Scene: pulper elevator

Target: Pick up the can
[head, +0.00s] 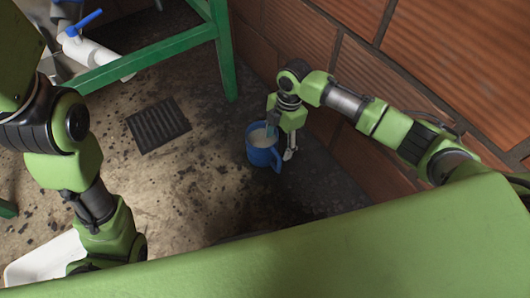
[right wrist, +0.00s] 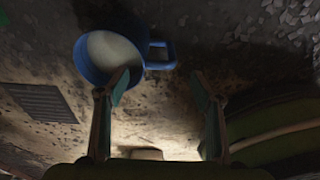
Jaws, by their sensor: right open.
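The can is a blue, mug-like vessel (head: 262,158) with a side handle and a pale inside. It stands on the dark, stained floor near the brick wall. My right gripper (head: 281,143) is open, over the can's right side in the head view. In the right wrist view the can (right wrist: 84,66) lies up and left of the open right gripper (right wrist: 161,85). Its handle points right, and the left finger overlaps the rim in the picture; I cannot tell whether they touch. Nothing is between the fingers. My left arm is at the left of the head view, its gripper hidden.
A brick wall (head: 300,45) closes off the right side. A green metal frame (head: 222,50) and white pipe (head: 100,57) stand at the back left. A dark floor grate (head: 158,125) lies left of the can. A white container (head: 40,262) is at lower left. Floor between is open.

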